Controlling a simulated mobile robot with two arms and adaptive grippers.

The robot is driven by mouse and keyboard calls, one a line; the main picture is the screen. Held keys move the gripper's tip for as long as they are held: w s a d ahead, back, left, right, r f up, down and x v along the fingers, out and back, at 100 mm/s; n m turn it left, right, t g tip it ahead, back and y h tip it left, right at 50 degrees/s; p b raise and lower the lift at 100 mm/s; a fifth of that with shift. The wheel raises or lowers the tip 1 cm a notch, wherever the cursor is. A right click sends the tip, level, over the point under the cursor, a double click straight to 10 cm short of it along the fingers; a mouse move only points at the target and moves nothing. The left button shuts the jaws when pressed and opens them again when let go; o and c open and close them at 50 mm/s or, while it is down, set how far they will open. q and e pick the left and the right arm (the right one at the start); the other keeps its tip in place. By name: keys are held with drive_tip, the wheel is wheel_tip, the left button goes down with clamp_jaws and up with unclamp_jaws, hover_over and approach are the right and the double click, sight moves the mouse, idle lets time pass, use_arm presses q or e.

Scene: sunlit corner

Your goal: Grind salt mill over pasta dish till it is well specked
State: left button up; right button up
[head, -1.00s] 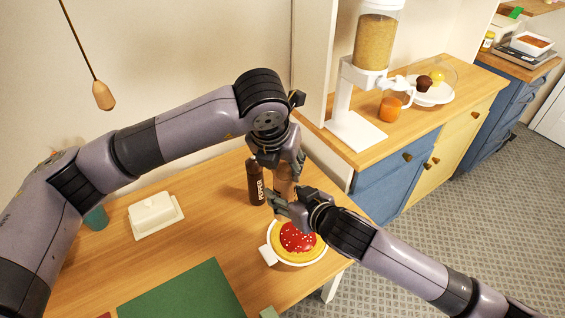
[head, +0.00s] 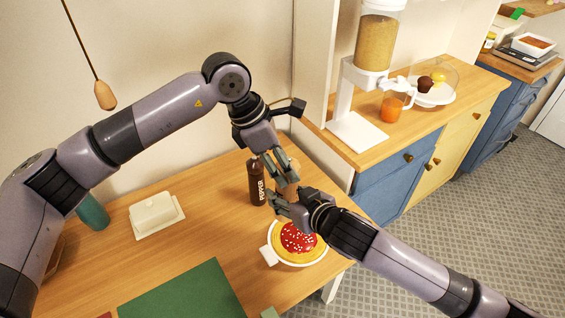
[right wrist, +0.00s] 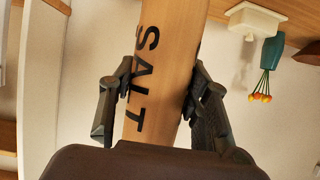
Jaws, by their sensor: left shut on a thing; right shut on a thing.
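The light wooden salt mill (right wrist: 165,70), lettered SALT, stands between the two fingers of my right gripper in the right wrist view. In the head view my right gripper (head: 277,203) is shut on the mill's body, just above and behind the pasta dish. My left gripper (head: 284,170) is above it, shut around the mill's upper part; the fingers hide most of the mill. The pasta dish (head: 298,238) is a white handled dish with yellow pasta and red sauce. White specks are scattered over the sauce.
A dark pepper mill (head: 257,183) stands close left of the grippers. A white butter dish (head: 156,214), a teal vase (head: 92,212) and a green mat (head: 185,295) are on the wooden table. A cereal dispenser (head: 372,45) stands on the right counter.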

use_arm(q)
drive_tip(key=m, duration=0.1)
drive_tip(key=m+g, duration=0.1)
drive_tip(key=m, duration=0.2)
drive_tip(key=shift+s+d+r+m+g, duration=0.15)
drive_tip(key=shift+s+d+m+g, duration=0.15)
drive_tip(key=shift+d+g, duration=0.1)
drive_tip(key=shift+a+m+g, duration=0.25)
drive_tip(key=shift+m+g, duration=0.25)
drive_tip(key=shift+m, duration=0.8)
drive_tip(key=o, duration=1.2)
drive_tip(key=shift+w, duration=0.15)
drive_tip(key=shift+w, duration=0.1)
